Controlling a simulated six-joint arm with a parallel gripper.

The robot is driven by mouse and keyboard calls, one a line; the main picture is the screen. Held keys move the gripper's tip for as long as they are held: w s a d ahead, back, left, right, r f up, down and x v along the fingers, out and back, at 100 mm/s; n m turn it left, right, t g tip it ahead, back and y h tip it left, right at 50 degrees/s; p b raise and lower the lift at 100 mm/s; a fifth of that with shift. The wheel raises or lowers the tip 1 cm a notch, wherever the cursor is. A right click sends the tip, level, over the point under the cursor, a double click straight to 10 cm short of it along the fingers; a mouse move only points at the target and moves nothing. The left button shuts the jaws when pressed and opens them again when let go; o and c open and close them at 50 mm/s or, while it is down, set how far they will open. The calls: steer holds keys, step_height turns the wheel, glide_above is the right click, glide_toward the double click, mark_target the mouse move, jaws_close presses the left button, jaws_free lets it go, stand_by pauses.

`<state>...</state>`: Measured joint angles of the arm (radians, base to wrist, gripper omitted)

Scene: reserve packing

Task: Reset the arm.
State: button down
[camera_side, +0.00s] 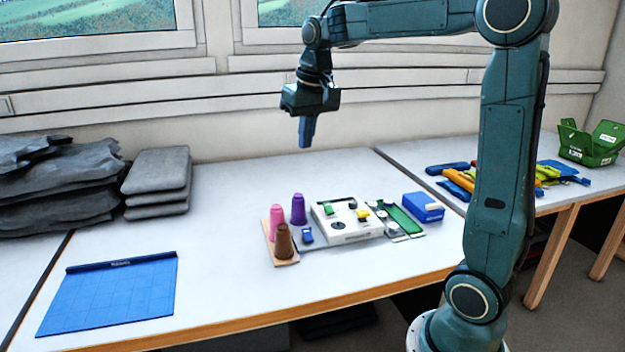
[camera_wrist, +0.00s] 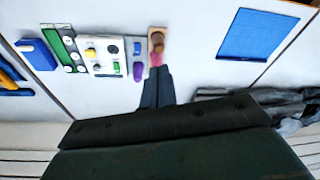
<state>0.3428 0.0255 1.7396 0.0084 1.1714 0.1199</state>
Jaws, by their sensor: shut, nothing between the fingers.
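My gripper (camera_side: 307,145) hangs from the raised arm, pointing down, well above the back part of the white table (camera_side: 222,265). Its blue fingers are shut with nothing between them. In the wrist view the fingertips (camera_wrist: 158,70) overlap the pink cup in the picture. The pink cup (camera_side: 276,221) and brown cup (camera_side: 284,241) stand on a small wooden board (camera_side: 266,240). A purple cup (camera_side: 298,208) stands beside the board. My gripper touches none of them.
Right of the cups are a white panel (camera_side: 352,232) with coloured parts, a green strip (camera_side: 404,218) and a blue box (camera_side: 423,207). A blue mat (camera_side: 110,290) lies front left. Grey cushions (camera_side: 157,180) are stacked behind. A green crate (camera_side: 590,148) stands far right.

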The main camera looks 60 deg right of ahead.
steer(key=s+a+f+n+t, duration=0.1)
steer(key=s+a+f+n, duration=0.1)
steer(key=s+a, duration=0.4)
steer(key=s+a+f+n+t, duration=0.2)
steer(key=s+a, duration=0.5)
steer(key=s, duration=0.6)
steer(key=shift+a+f+n+y, duration=0.15)
steer(key=shift+f+n+y, duration=0.25)
steer(key=shift+f+n, duration=0.3)
